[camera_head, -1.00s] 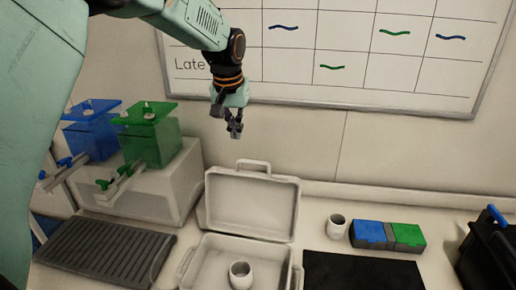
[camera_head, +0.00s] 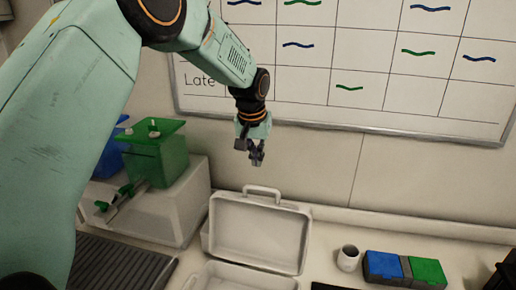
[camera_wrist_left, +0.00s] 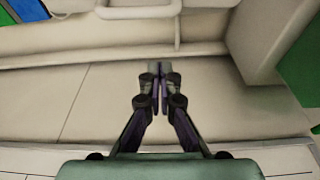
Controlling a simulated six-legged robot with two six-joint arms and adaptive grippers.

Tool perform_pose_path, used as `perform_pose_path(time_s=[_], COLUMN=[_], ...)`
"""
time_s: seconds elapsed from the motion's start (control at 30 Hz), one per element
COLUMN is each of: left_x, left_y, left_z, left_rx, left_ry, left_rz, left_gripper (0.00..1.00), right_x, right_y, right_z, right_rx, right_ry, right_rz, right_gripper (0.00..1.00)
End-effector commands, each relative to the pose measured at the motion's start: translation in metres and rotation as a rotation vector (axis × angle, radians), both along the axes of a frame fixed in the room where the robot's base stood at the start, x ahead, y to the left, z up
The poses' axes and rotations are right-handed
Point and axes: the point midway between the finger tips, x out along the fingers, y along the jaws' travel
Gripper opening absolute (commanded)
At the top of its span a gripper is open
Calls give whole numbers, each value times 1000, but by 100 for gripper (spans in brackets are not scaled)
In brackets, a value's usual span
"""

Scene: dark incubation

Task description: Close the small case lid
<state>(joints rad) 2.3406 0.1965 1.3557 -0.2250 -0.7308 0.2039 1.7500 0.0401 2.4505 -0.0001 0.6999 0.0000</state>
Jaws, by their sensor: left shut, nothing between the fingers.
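The small white case stands open on the counter. Its lid (camera_head: 258,232) is raised and leans back towards the wall, with a handle on its top edge. The case base (camera_head: 232,277) is partly cut off at the bottom of the head view. My left gripper (camera_head: 257,160) is shut and empty, pointing down above the lid's top edge and apart from it. In the left wrist view the shut fingers (camera_wrist_left: 160,72) hang in front of the pale wall and counter, with a pale handle (camera_wrist_left: 140,10) at the top edge. My right gripper is not in view.
A green container (camera_head: 158,158) and a blue one (camera_head: 110,155) stand on a white block at left. A ridged dark tray (camera_head: 115,265) lies in front. A white cup (camera_head: 348,258) and a blue and green box (camera_head: 405,268) are at right. A whiteboard (camera_head: 350,70) hangs behind.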

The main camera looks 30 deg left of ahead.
Motion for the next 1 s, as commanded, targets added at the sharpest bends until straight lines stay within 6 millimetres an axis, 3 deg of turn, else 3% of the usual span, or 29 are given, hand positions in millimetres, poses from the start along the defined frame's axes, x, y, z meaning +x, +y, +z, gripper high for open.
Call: perform_pose_path(time_s=[0.33, 0.7, 1.0], left_x=[15, -14, -21], left_y=[2, -5, -7], left_z=[-54, -47, -47], left_rx=[1, 1, 1], left_ry=[3, 0, -2], left_rz=[-2, -3, -2], left_gripper=[0, 0, 0], right_x=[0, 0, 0], right_y=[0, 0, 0], right_z=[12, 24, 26], right_rx=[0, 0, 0], right_ry=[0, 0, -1], right_rz=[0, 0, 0], right_gripper=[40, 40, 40])
